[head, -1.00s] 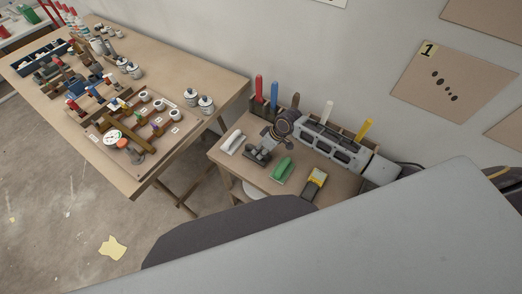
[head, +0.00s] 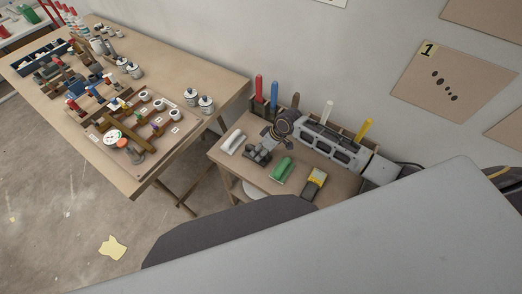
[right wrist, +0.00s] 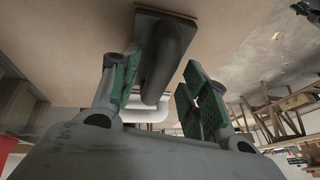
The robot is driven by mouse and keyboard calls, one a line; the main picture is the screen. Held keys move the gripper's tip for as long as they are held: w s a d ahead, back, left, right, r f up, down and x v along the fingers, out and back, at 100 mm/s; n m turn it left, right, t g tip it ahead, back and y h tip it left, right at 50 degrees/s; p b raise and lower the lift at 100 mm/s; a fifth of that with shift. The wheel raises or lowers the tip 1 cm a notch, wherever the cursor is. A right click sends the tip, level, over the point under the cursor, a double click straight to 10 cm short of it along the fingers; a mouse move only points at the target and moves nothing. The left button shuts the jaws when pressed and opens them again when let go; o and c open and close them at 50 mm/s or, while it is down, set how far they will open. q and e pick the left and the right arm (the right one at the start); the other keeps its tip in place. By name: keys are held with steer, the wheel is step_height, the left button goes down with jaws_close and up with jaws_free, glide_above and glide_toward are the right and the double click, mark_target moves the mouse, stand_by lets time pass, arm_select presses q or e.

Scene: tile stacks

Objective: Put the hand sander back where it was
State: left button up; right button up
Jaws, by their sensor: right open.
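The hand sander, dark grey with a rounded handle on a flat base, shows in the right wrist view (right wrist: 168,45). It appears to lie on the small table, between a white-handled tool (head: 233,142) and a green-handled one (head: 282,169). My right gripper also shows in the right wrist view (right wrist: 158,92). Its green-padded fingers are open on either side of the handle, with a clear gap on the right. My left gripper is not in view.
A yellow-and-black tool (head: 315,183) lies right of the green one. A rack (head: 333,146) with upright coloured handles stands along the wall. The larger table (head: 150,183) at left is crowded with jars and wooden parts. Bare floor lies between.

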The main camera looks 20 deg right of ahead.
steer(key=v, duration=1.2)
steer(key=shift+s+d, duration=0.1)
stand_by(0.5)
